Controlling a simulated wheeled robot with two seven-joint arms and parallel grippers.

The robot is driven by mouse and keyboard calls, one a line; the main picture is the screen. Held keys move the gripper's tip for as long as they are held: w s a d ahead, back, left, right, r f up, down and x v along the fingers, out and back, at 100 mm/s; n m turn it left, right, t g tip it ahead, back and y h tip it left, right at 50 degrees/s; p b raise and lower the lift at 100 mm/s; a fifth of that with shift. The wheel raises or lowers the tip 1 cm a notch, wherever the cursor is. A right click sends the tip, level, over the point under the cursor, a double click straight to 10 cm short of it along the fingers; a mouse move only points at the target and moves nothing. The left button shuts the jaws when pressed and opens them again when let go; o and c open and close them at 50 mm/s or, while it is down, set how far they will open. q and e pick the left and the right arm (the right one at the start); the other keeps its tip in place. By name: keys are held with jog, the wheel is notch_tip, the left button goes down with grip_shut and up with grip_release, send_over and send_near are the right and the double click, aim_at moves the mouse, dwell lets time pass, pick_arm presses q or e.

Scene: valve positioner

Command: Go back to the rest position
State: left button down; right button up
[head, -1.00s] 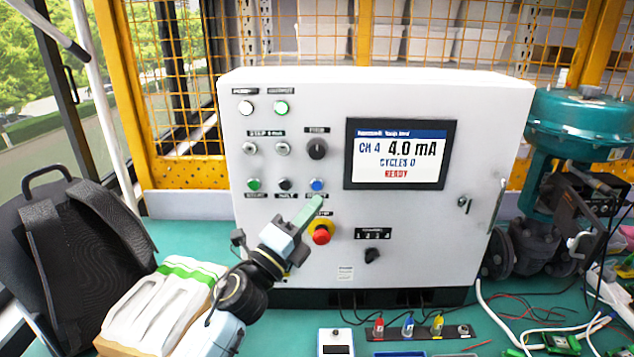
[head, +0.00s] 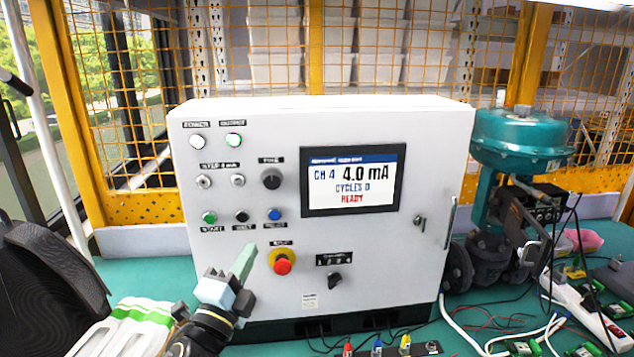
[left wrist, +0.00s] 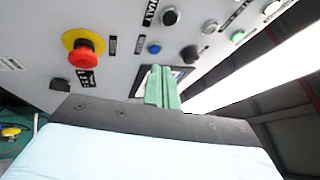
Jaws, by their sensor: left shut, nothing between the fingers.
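My left gripper (head: 243,262) is in front of the lower left of the white control box (head: 380,260). Its green fingers are shut together with nothing between them, also seen in the left wrist view (left wrist: 162,86). In the head view the fingertips appear just left of the red emergency button (head: 282,264) and below the row of green, black and blue buttons (head: 274,214). I cannot tell the gap to the panel. The screen (head: 350,180) reads CH 4, 4.0 mA, CYCLES 0, READY. My right gripper does not show.
A teal valve actuator (head: 520,140) stands right of the box, with cables and a white power strip (head: 590,303) near it. A black backpack (head: 45,295) is at the left. Small coloured connectors (head: 377,346) lie in front. A yellow mesh fence (head: 400,60) stands behind.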

pick_arm(q)
jog(key=s+a+f+n+g+y, duration=0.75)
jog(key=s+f+n, duration=0.25)
jog(key=f+n, duration=0.35)
jog(key=s+d+f+n+g+h, duration=0.1)
jog(key=s+f+n+g, duration=0.1)
jog(key=s+f+g, duration=0.35)
jog(key=s+f+n+g+h, duration=0.1)
jog(key=s+f+g, duration=0.1)
jog(key=s, duration=0.7)
jog(key=s+d+f+n+g, duration=0.1)
jog(key=s+f+n+g, duration=0.15)
jog(key=s, duration=0.55)
notch_tip(320, 180, down, 28)
jog(key=s+g+b, duration=0.2)
jog(key=s+a+f+b, duration=0.2)
jog(key=s+a+f, duration=0.1)
jog(key=s+f, duration=1.2)
jog(key=shift+s+f+m+g, duration=0.3)
jog(key=shift+s+m+g, duration=0.1)
jog(key=shift+s+g, duration=0.05)
